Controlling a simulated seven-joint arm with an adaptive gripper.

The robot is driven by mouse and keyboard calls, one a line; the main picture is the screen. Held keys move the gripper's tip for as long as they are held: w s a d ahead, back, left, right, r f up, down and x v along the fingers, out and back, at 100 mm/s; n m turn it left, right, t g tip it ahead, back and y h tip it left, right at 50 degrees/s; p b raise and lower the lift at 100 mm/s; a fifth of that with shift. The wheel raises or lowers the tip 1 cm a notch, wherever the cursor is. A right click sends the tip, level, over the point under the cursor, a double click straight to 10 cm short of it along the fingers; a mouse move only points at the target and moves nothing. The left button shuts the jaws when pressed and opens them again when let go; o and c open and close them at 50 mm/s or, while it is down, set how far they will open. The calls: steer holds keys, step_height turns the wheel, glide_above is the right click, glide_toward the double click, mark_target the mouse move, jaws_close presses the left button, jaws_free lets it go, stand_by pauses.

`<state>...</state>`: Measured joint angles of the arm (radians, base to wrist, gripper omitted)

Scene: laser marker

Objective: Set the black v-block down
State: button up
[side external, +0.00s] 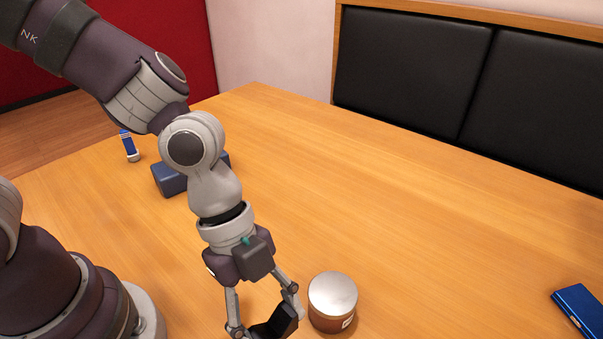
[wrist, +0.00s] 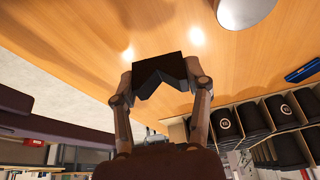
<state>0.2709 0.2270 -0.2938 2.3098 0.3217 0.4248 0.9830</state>
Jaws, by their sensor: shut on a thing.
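The black v-block (side external: 274,322) is between the fingers of my gripper (side external: 264,325), near the bottom edge of the side view. In the wrist view the v-block (wrist: 158,72) spans the two fingertips of my gripper (wrist: 160,82), with its V notch facing my wrist. My gripper is shut on it. The bottom of the block is cut off in the side view, so I cannot tell whether it touches the table.
A jar with a silver lid (side external: 333,300) stands on the wooden table (side external: 400,230) just right of my gripper. A dark blue box (side external: 172,180) and a blue-and-white item (side external: 129,146) are behind my arm. A blue case (side external: 582,308) lies far right. The table's middle is clear.

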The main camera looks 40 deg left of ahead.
step_height(320, 180, up, 4)
steer(key=shift+r, duration=0.15)
steer(key=w+a+n+t, duration=0.2)
steer(key=w+a+n, duration=0.25)
steer(key=w, duration=0.35)
steer(key=n+t+y, duration=0.2)
steer(key=n, duration=0.4)
glide_above(298, 244)
steer(key=a, duration=0.1)
steer(key=shift+h, duration=0.3)
steer(key=f, duration=0.8)
steer(key=s+f, duration=0.1)
steer(key=f, duration=0.4)
steer(key=shift+f, duration=0.15)
steer(key=o, duration=1.1)
steer(key=shift+o, duration=0.2)
